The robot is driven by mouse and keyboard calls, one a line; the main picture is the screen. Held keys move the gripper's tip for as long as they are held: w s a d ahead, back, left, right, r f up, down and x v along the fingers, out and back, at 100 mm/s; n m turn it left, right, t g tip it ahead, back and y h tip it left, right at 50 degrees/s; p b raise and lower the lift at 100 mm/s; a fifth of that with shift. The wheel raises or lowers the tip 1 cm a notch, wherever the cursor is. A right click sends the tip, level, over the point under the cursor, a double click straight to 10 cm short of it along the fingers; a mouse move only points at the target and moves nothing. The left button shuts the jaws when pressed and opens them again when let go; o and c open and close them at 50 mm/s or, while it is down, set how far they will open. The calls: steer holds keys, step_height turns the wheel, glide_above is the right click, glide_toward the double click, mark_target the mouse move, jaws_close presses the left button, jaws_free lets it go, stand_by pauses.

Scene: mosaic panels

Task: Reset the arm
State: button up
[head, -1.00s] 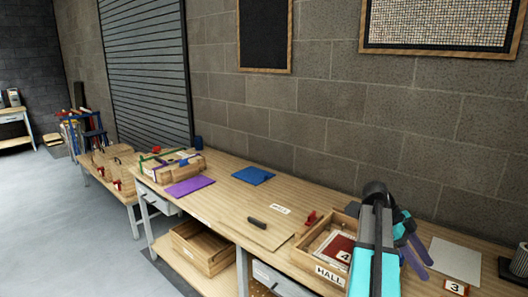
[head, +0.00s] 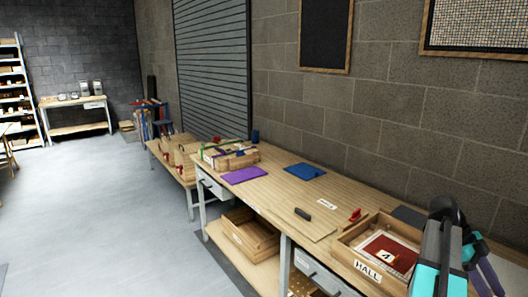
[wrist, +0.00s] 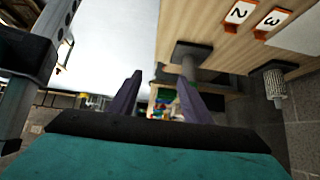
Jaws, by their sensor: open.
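My gripper (wrist: 160,88) shows in the wrist view as two purple fingers standing well apart with nothing between them. In the head view my teal and grey arm is folded at the lower right, with the purple fingers (head: 484,272) partly hidden beside it near the bench. The arm overlaps the right end of the wooden HALL tray (head: 352,263) in the picture; I cannot tell whether they touch.
The long workbench (head: 262,190) runs along the block wall, bearing a purple sheet (head: 244,175), a blue sheet (head: 305,171) and a dark block (head: 303,214). Number cards (wrist: 238,14) lie on a wooden surface in the wrist view. Open floor (head: 95,210) lies left.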

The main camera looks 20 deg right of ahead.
steer(key=w+a+f+n+h+b, duration=0.1)
steer(key=w+a+f+n+b, duration=0.1)
steer(key=w+a+f, duration=0.45)
steer(key=w+a+f+n+b, duration=0.2)
steer(key=w+a+f, duration=0.2)
steer(key=f, duration=0.5)
steer(key=w+a+f+n+b, duration=0.1)
steer(key=a+f+n, duration=0.2)
steer(key=a+f, duration=0.5)
steer(key=w+a+f+n+b, duration=0.15)
steer(key=a+f, duration=0.35)
steer(key=f, duration=0.5)
steer(key=s+a+f+n+t+y+b, duration=0.1)
steer(key=s+a+f+n, duration=0.3)
steer(key=a+f+n, duration=0.3)
steer(key=s+a+f+n+y+b, duration=0.1)
steer(key=s+a+f+n, duration=0.4)
steer(key=a+f, duration=0.8)
steer(key=s+a+f+n+t+y+b, duration=0.1)
steer(key=s+a+f+n, duration=0.3)
steer(key=a+f+n, duration=0.6)
steer(key=shift+s+a+f+n+t+y+b, duration=0.25)
steer(key=shift+f+n+y+b, duration=0.35)
steer(key=shift+b, duration=0.3)
